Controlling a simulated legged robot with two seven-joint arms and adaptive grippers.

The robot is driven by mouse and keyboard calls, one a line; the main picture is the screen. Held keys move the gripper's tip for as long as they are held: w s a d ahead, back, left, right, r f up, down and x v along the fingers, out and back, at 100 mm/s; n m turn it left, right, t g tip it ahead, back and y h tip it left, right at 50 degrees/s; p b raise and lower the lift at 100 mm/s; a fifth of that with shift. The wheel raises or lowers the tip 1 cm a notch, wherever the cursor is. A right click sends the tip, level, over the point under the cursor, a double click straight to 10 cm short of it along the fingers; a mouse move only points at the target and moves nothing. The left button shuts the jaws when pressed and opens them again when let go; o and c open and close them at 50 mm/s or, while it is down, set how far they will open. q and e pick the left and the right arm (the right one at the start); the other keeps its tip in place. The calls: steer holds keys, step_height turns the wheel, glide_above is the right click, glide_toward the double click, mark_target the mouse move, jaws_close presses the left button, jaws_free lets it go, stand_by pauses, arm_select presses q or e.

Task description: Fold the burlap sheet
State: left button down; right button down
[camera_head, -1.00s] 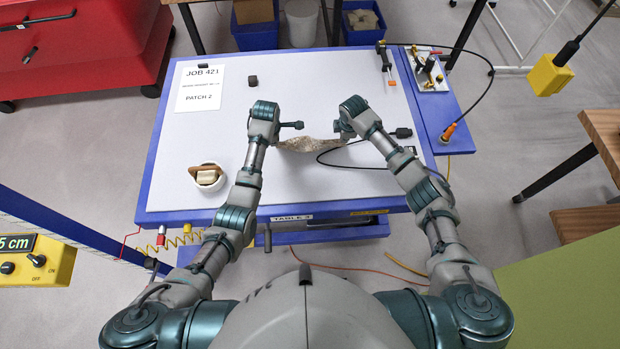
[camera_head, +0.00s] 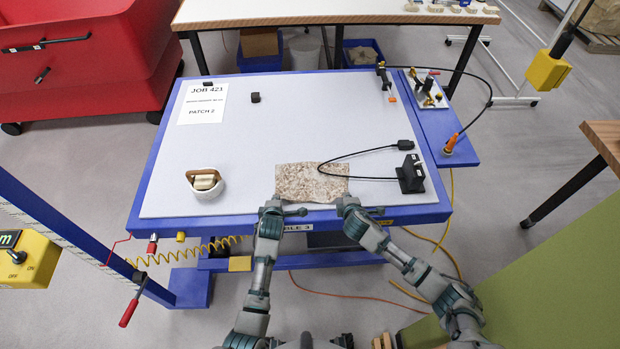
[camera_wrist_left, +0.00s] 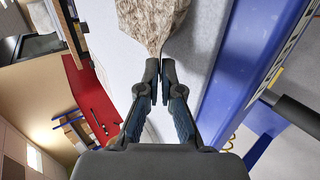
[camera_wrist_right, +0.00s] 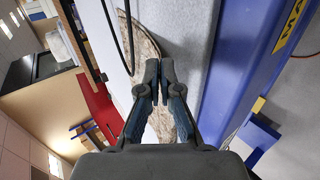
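The burlap sheet (camera_head: 312,182), speckled tan and brown, lies on the table near its front edge as a roughly rectangular piece. My left gripper (camera_head: 277,206) is at its near left corner. In the left wrist view the fingers (camera_wrist_left: 160,70) are closed, and the burlap (camera_wrist_left: 150,22) narrows to a bunch between their tips. My right gripper (camera_head: 346,203) is at the near right corner. In the right wrist view its fingers (camera_wrist_right: 160,68) are nearly together at the burlap (camera_wrist_right: 143,42), which passes in a curve behind them. The pinched edge is partly hidden by the fingers.
A black cable (camera_head: 340,158) crosses the burlap's upper right. The table's middle is clear.

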arm_select(q)
steer(key=shift+s+r, duration=0.1)
steer(key=shift+r, duration=0.1)
arm_select(e)
steer(key=shift+s+r, duration=0.15)
arm_select(q)
steer(key=c, duration=1)
jaws_free()
steer(key=shift+f, duration=0.1)
steer(key=shift+c, duration=0.2)
arm_select(e)
steer(key=c, duration=1)
jaws_free()
steer(key=shift+c, duration=0.2)
arm_select(q)
steer(key=s+r, duration=0.6)
steer(key=r, duration=0.3)
arm_select(e)
steer(key=s+r, duration=0.5)
steer(key=r, duration=0.4)
steer(key=shift+s, duration=0.4)
